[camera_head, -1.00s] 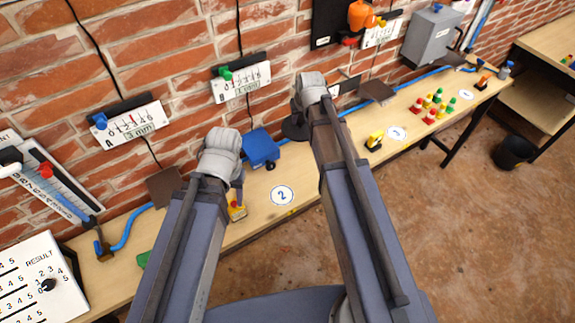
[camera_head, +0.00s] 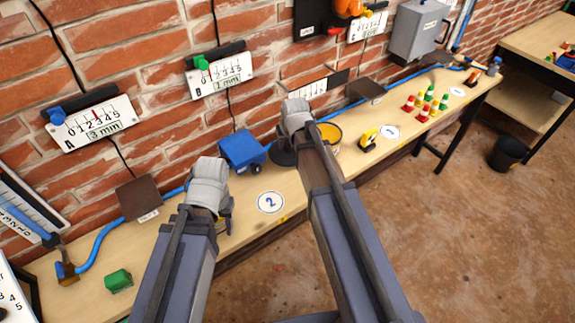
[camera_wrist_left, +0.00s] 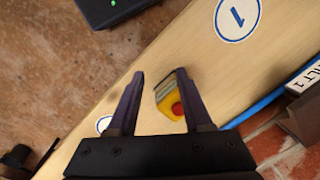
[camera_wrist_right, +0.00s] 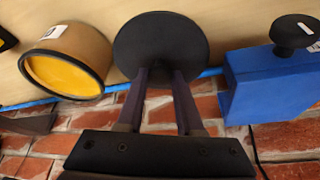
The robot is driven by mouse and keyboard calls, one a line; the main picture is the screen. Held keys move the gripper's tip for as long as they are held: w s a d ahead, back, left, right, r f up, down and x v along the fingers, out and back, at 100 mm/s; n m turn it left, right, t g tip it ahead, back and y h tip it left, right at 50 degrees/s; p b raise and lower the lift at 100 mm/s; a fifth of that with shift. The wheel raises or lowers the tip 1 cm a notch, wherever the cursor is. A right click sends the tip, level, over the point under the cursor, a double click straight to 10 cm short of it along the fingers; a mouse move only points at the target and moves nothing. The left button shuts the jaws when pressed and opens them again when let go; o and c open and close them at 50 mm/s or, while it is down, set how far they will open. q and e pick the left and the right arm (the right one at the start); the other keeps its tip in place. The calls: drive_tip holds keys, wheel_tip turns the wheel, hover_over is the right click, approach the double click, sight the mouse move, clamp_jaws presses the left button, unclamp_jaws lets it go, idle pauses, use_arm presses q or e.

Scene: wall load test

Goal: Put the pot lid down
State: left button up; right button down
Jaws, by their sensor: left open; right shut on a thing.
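The pot lid is a black disc (camera_wrist_right: 160,42) with its knob between the fingers of my right gripper (camera_wrist_right: 162,75), which is shut on it. In the head view the lid (camera_head: 283,158) shows beside the blue box, left of the pot. I cannot tell whether it touches the bench. The pot (camera_head: 327,134) has a yellow inside and also shows in the right wrist view (camera_wrist_right: 92,50), apart from the lid. My left gripper (camera_wrist_left: 165,85) is open, its fingers either side of a yellow block with a red button (camera_wrist_left: 169,98); I see no grip on it.
A blue box (camera_head: 241,150) stands left of the lid against the brick wall. The bench (camera_head: 300,185) is clear around the round "2" marker (camera_head: 270,202). A yellow device (camera_head: 368,141) and several small cones (camera_head: 424,105) are further right. A green block (camera_head: 118,280) lies at left.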

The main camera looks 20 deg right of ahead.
sight(288, 154)
use_arm(q)
drive_tip(key=shift+f+b, duration=0.35)
drive_tip(key=shift+f, duration=0.6)
use_arm(e)
drive_tip(key=shift+f, duration=0.95)
use_arm(q)
wheel_tip(288, 154, down, 4)
drive_tip(key=b, duration=0.4)
use_arm(e)
wheel_tip(288, 154, down, 4)
use_arm(q)
drive_tip(key=shift+r, duration=0.1)
use_arm(e)
drive_tip(key=shift+r, duration=0.15)
drive_tip(key=c, duration=0.5)
unclamp_jaws()
drive_tip(key=shift+c, duration=0.2)
